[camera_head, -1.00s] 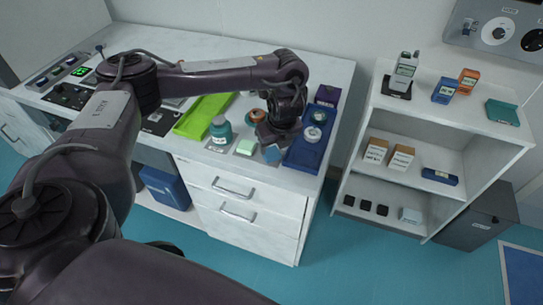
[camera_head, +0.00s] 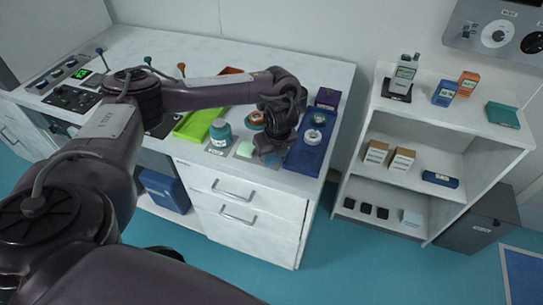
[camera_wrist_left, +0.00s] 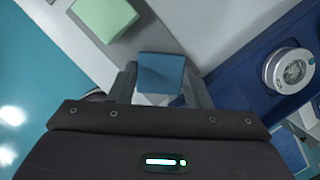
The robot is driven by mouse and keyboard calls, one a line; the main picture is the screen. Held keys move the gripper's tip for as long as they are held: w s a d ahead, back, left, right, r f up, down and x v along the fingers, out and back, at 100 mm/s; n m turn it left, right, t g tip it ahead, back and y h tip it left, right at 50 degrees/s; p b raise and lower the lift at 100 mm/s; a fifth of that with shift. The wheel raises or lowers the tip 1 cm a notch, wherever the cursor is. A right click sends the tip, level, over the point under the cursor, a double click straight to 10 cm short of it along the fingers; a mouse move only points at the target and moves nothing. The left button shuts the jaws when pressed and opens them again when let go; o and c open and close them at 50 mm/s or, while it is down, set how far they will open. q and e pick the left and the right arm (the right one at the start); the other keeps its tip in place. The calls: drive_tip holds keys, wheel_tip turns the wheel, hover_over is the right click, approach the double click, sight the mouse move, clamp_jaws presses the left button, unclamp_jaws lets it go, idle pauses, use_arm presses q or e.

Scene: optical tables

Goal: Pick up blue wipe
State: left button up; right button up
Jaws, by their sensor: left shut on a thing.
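The blue wipe (camera_wrist_left: 162,72) is a small blue block with a pale lower face. In the left wrist view it sits between the two fingers of my left gripper, which is shut on it. In the head view my left gripper (camera_head: 271,150) is low over the front of the white bench, between a pale green wipe (camera_head: 244,150) and a blue tray (camera_head: 298,162). The gripper hides the blue wipe there. I cannot tell whether the wipe touches the bench. My right gripper is not in view.
A teal jar (camera_head: 221,132) and a lime green tray (camera_head: 196,124) stand left of the gripper. The blue tray holds round pieces (camera_head: 313,136). A white shelf unit (camera_head: 455,110) stands to the right, across a gap of teal floor.

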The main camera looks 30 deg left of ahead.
sight(272, 156)
use_arm(q)
drive_tip(key=shift+w+r, duration=0.1)
drive_tip(key=shift+r, duration=0.45)
wheel_tip(272, 156, up, 19)
drive_tip(key=p, duration=0.6)
drive_tip(key=shift+f, duration=0.1)
